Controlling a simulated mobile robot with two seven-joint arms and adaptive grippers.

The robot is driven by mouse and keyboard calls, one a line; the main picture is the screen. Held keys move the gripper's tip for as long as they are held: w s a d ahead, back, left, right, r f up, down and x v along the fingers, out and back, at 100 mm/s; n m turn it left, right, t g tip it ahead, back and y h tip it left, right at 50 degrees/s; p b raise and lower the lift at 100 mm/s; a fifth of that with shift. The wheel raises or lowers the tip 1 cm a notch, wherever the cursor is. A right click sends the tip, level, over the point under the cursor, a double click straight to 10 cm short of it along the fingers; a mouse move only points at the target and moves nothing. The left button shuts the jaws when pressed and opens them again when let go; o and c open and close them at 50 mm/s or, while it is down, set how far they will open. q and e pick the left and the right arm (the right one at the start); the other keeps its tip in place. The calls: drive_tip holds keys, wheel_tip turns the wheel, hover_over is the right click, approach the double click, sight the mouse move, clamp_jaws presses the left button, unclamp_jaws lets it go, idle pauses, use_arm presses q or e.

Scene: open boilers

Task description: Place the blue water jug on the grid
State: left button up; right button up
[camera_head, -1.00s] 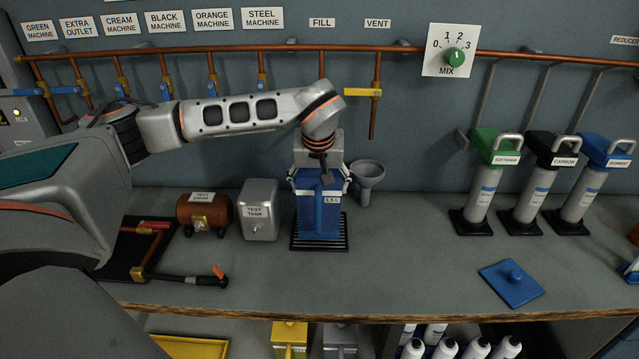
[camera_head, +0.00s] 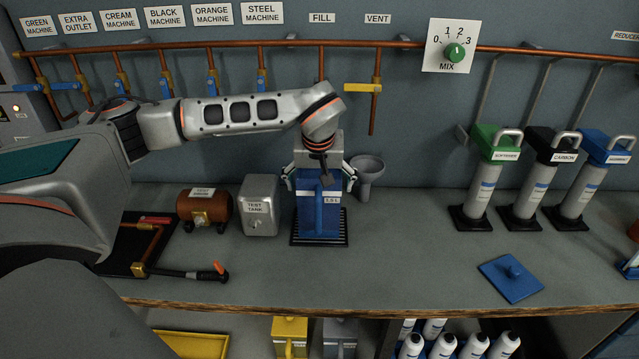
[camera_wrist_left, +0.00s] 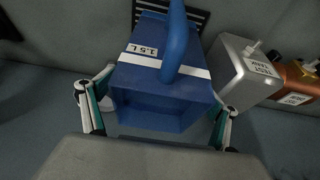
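The blue water jug (camera_head: 320,217), with a white 1.5 L label band, stands upright on the black slatted grid (camera_head: 320,241) on the worktop. My left gripper (camera_head: 320,183) is above the jug, pointing down, with its fingers spread to either side. In the left wrist view, the jug (camera_wrist_left: 140,78) shows its open top and handle, and the fingers stand apart from its sides. Part of the grid (camera_wrist_left: 192,14) shows beyond it. My right gripper is in neither view.
A steel test tank (camera_head: 259,208) and a copper-coloured tank (camera_head: 203,211) stand left of the jug. A grey funnel (camera_head: 369,172) is close behind right. Copper pipes (camera_head: 400,46) run above. A blue lid (camera_head: 511,279) lies at the right front. The worktop between lid and grid is clear.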

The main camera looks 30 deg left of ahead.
use_arm(q)
drive_tip(key=v, duration=1.3)
drive_tip(key=shift+w+a+b, duration=0.15)
drive_tip(key=shift+w+b, duration=0.1)
drive_tip(key=shift+b, duration=0.1)
drive_tip(key=shift+s+r, duration=0.1)
drive_tip(key=shift+r, duration=0.1)
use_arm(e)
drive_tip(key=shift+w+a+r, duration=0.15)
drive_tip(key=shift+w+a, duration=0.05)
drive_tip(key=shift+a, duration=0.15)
use_arm(q)
drive_tip(key=shift+f, duration=0.1)
